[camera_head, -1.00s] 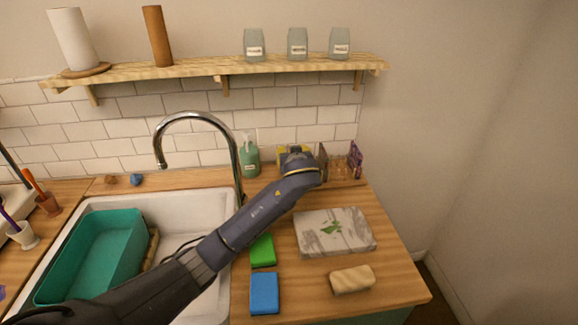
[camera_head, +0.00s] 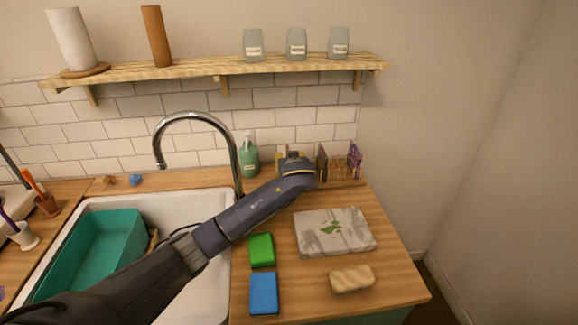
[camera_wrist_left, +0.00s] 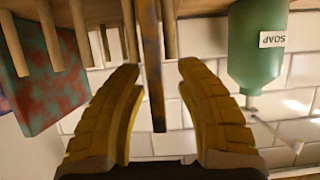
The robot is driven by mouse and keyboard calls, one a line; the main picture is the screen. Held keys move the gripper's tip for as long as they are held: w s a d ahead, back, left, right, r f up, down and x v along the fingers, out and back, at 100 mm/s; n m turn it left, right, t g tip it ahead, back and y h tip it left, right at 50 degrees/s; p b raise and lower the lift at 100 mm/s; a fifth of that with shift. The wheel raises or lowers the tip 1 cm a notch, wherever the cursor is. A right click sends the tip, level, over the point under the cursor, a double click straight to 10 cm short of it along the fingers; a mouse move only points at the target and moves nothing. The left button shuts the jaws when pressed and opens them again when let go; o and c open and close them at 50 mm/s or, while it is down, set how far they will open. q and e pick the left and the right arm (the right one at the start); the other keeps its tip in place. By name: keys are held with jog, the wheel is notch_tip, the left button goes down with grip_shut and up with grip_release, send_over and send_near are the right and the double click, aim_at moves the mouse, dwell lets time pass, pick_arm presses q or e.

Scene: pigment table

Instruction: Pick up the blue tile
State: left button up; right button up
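Several thin tiles stand on edge in a wooden peg rack (camera_head: 340,180) at the back of the counter. A brown tile with bluish marks (camera_wrist_left: 151,110) shows edge-on in the left wrist view. My left gripper (camera_wrist_left: 159,68) is open, with a yellow finger on each side of this tile and a visible gap on both sides. A red-and-teal tile (camera_wrist_left: 48,80) stands to its left. In the head view my left wrist hides most of the gripper and part of the rack. A flat blue block (camera_head: 264,293) lies at the counter's front. My right gripper is not in view.
A green soap bottle (camera_head: 249,160) stands left of the rack and shows upside down in the left wrist view (camera_wrist_left: 256,45). A tall curved faucet (camera_head: 235,160) is farther left. A marbled slab (camera_head: 350,240), a green block (camera_head: 262,250) and a beige sponge (camera_head: 352,279) lie on the counter.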

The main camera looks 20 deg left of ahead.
pick_arm(q)
jog(key=shift+o, duration=0.2)
grip_shut()
jog(key=shift+r, duration=0.2)
